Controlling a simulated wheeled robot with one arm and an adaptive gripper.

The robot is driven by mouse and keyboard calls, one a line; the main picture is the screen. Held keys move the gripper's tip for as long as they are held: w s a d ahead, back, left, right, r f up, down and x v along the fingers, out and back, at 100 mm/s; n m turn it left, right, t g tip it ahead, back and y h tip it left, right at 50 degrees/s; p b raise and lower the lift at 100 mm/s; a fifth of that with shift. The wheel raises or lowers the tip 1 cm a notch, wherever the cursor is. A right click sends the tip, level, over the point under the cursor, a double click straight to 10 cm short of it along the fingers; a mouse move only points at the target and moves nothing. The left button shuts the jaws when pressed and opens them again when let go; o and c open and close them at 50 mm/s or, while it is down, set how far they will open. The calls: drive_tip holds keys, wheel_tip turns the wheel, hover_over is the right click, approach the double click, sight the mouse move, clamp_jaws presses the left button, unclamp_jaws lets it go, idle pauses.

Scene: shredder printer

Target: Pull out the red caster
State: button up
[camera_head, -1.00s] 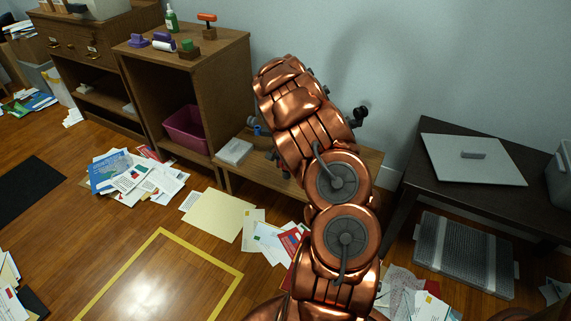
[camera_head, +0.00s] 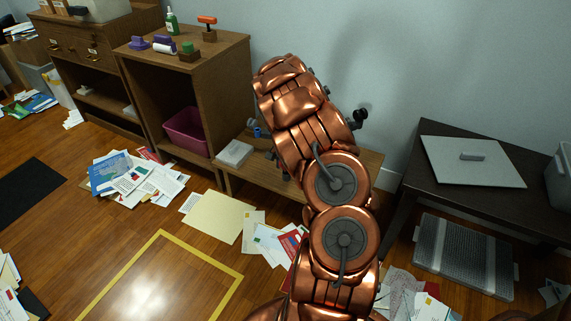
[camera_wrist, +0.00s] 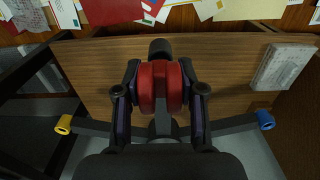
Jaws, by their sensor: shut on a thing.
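The red caster (camera_wrist: 160,84) shows in the middle of the wrist view. It sits between the two fingers of my gripper (camera_wrist: 161,92), which are shut on it from both sides. A dark cap or wheel end (camera_wrist: 160,48) shows just beyond it. Below it a grey post joins a dark base with arms spreading left and right. A yellow caster (camera_wrist: 64,124) is on the left arm end and a blue caster (camera_wrist: 265,118) on the right. In the head view my copper arm hides the gripper and the red caster; a blue caster (camera_head: 256,130) shows left of the arm.
A low wooden bench (camera_head: 360,166) lies under the gripper, with a white stack of paper (camera_head: 234,152) on it. A wooden cabinet (camera_head: 205,62) stands left, a dark table (camera_head: 440,195) right. Papers (camera_head: 140,178) litter the floor.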

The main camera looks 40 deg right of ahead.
clamp_jaws()
drive_tip(key=shift+r, duration=0.1)
drive_tip(key=shift+r+p, duration=0.8)
drive_tip(key=shift+r, duration=1.2)
drive_tip(key=shift+o, duration=2.3)
unclamp_jaws()
clamp_jaws()
